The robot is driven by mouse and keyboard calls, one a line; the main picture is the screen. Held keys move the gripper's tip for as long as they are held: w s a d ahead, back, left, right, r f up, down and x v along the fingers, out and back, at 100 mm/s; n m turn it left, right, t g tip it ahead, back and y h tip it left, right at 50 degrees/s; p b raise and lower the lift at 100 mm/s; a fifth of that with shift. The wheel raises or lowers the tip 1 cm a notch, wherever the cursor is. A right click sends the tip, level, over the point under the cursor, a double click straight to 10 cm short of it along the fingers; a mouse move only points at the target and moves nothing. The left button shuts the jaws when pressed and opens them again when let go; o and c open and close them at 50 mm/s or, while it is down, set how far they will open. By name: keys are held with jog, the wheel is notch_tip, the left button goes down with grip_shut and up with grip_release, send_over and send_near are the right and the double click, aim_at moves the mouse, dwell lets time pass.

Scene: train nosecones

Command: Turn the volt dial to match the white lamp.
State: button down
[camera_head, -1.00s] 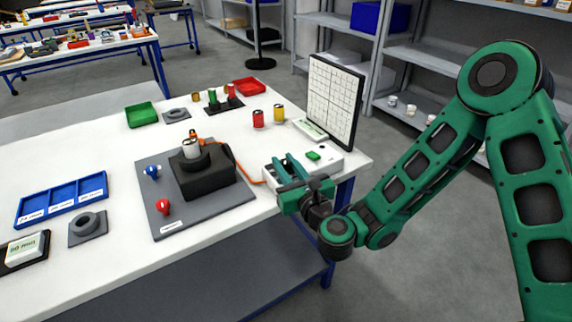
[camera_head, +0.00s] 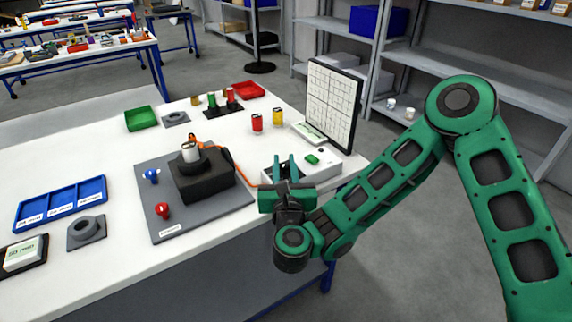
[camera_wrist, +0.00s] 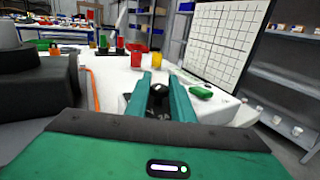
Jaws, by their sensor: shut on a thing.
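The white control box (camera_head: 324,160) stands at the table's right edge, with a green button (camera_head: 312,160) on top. My gripper (camera_head: 280,168) reaches over the box's left part. In the wrist view my gripper (camera_wrist: 160,84) has its two green fingers closed around a round black dial knob (camera_wrist: 157,96). The dial's scale and pointer are hidden or too small to read.
An orange cable (camera_head: 224,155) runs from the block toward the box. A gridded panel (camera_head: 333,105) stands behind the box. Red (camera_head: 257,122) and yellow (camera_head: 278,117) cylinders stand beyond. A grey plate with blue (camera_head: 151,175) and red knobs (camera_head: 162,210) lies left.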

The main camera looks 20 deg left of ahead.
dwell(0.5)
jog(key=c, duration=1.6)
grip_release()
